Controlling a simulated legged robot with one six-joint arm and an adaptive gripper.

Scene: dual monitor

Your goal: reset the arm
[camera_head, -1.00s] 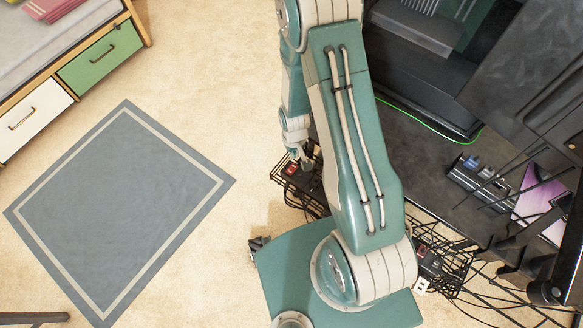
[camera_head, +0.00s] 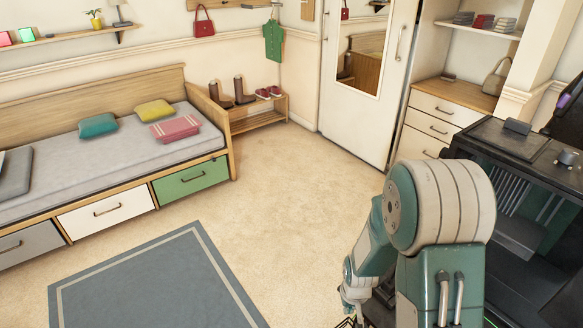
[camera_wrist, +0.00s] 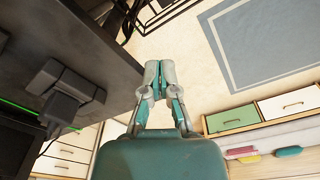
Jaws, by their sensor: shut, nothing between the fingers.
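My gripper (camera_wrist: 153,76) shows in the wrist view with its two grey fingers together and nothing between them. It hangs in the air beside the edge of a dark desk (camera_wrist: 92,45), with pale floor beyond it. In the head view my teal and white arm (camera_head: 440,207) stands folded at the lower right, beside the dark desk unit. The end of the arm is at the bottom edge there, so the fingers are not clear in that view.
A black device (camera_wrist: 66,92) sits on the desk close left of my gripper. A blue-grey rug (camera_head: 150,290) lies on open floor. A bed (camera_head: 95,165) with drawers stands at the left.

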